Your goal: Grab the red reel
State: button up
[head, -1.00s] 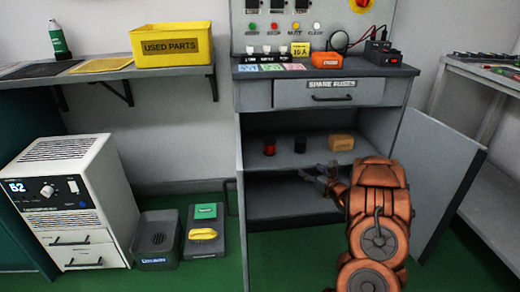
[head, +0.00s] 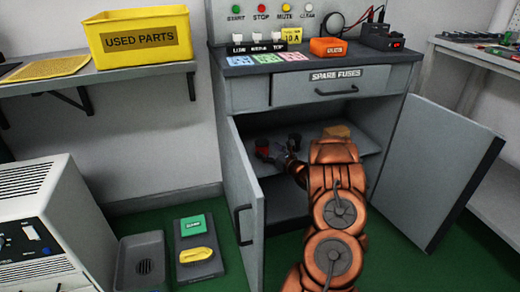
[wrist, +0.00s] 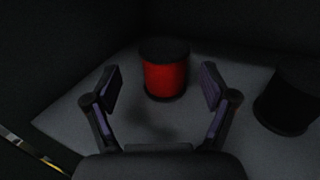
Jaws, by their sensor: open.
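The red reel (wrist: 165,76) stands upright on the cabinet's inner shelf, a red cylinder with a dark top and bottom rim. In the head view the red reel (head: 262,147) sits at the left of the shelf, near the left door. My gripper (wrist: 157,88) is open in the wrist view, its two fingers spread to either side just short of the reel, with nothing between them. In the head view my gripper (head: 284,161) reaches into the cabinet beside the reel. I cannot tell whether a finger touches it.
A black reel (wrist: 288,102) stands to the right of the red one, close to the right finger. The open left door (head: 243,185) and right door (head: 443,165) flank my arm.

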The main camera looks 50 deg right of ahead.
aim_at(266, 147)
jog(key=shift+w+d+r+b, duration=0.1)
jog(key=shift+w+d+b, duration=0.15)
jog(key=shift+w, duration=0.65)
jog(key=shift+w+d+b, duration=0.1)
jog(key=shift+w+b, duration=0.2)
jog(key=shift+w, duration=0.55)
jog(key=shift+w+d+r+b, duration=0.1)
jog(key=shift+w+d+b, duration=0.15)
jog(key=shift+w, duration=0.65)
jog(key=shift+a, duration=0.1)
jog(key=c, duration=1.3)
